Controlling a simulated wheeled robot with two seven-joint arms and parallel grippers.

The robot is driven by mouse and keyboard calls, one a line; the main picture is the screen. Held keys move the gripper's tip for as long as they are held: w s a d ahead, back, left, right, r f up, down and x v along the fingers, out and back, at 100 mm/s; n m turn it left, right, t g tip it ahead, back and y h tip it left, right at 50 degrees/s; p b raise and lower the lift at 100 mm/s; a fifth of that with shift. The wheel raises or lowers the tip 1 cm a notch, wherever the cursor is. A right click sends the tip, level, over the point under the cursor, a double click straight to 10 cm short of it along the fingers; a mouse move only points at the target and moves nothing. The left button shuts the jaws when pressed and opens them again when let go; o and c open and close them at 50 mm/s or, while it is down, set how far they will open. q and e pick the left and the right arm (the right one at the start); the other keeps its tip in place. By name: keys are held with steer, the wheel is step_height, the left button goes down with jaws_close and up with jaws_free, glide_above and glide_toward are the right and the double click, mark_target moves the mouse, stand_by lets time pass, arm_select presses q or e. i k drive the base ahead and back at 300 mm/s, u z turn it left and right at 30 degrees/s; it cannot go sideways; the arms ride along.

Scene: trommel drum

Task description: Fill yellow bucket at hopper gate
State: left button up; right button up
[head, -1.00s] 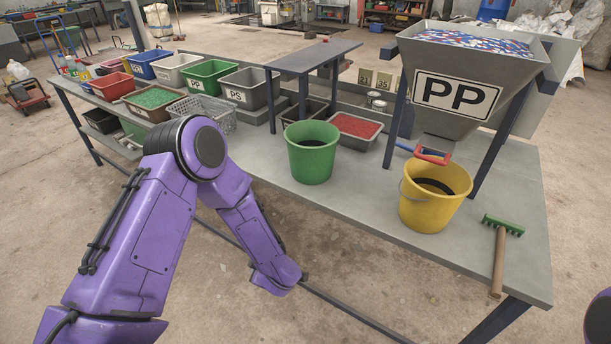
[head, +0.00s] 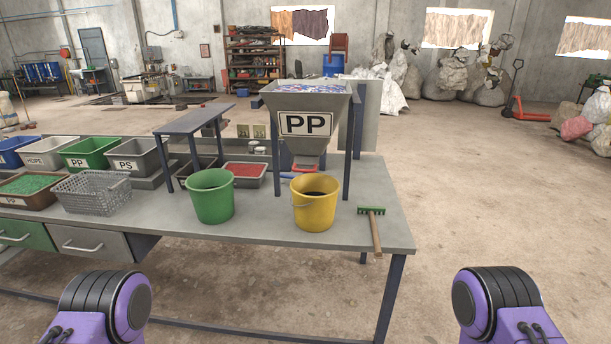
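The yellow bucket (head: 314,209) stands upright on the grey workbench, in front of and below the hopper. Its inside looks dark; I cannot tell what is in it. The grey hopper (head: 307,104) is labelled PP and holds blue, white and red bits at its top. The gate (head: 305,167) at its lower end shows a bit of red and blue behind the bucket rim, partly hidden. Both of my arms show only as purple and black joints at the bottom edge. Neither gripper is in view.
A green bucket (head: 211,196) stands left of the yellow one. A green-headed brush (head: 371,212) lies at the right, its handle over the front edge. A tray of red bits (head: 245,181), a raised shelf (head: 194,119) and a wire basket (head: 92,195) are farther left.

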mark_target(299, 160)
steer(key=u, duration=0.3)
steer(key=i, duration=1.15)
steer(key=z, duration=0.55)
